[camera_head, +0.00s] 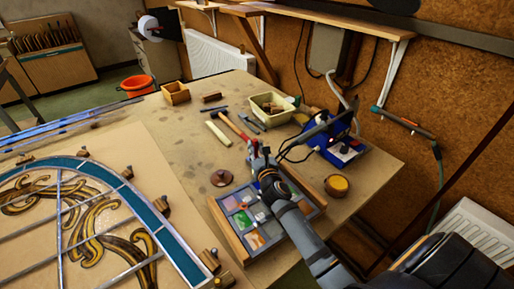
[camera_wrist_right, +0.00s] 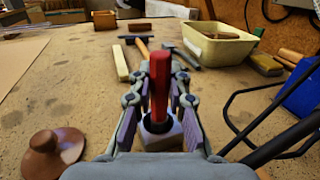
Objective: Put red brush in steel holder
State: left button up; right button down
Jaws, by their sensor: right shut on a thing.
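The red brush (camera_wrist_right: 160,85) stands roughly upright between the fingers of my right gripper (camera_wrist_right: 160,98) in the right wrist view. The gripper is shut on it. A grey steel holder (camera_wrist_right: 170,140) with a dark round opening shows just below and around the brush's lower end. I cannot tell how deep the brush sits in it. In the head view my right gripper (camera_head: 259,152) is over the table behind the glass tray, and the brush and holder are hard to make out there. My left gripper is not in view.
A brown knob (camera_wrist_right: 52,152) lies to the left of the gripper. A cream bin (camera_wrist_right: 218,44), a pale block (camera_wrist_right: 120,64) and a hammer lie beyond. The blue soldering station (camera_head: 340,147) and yellow tin (camera_head: 337,186) stand to the right. The glass tray (camera_head: 228,232) lies under my arm.

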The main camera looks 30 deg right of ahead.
jog(key=shift+a, duration=0.25)
jog(key=c, duration=1.6)
grip_release()
jog(key=shift+d+f, duration=0.1)
jog(key=o, duration=0.3)
jog(key=shift+w+d, duration=0.1)
jog(key=shift+d, duration=0.05)
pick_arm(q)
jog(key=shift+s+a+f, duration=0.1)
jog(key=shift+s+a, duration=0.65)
pick_arm(e)
jog(key=shift+s, duration=0.3)
jog(key=b+v, duration=0.1)
jog(key=v, duration=0.9)
jog(key=shift+s, duration=0.35)
jog(key=shift+s+a+r, duration=0.2)
jog(key=shift+s+a, duration=0.1)
jog(key=shift+s, duration=0.1)
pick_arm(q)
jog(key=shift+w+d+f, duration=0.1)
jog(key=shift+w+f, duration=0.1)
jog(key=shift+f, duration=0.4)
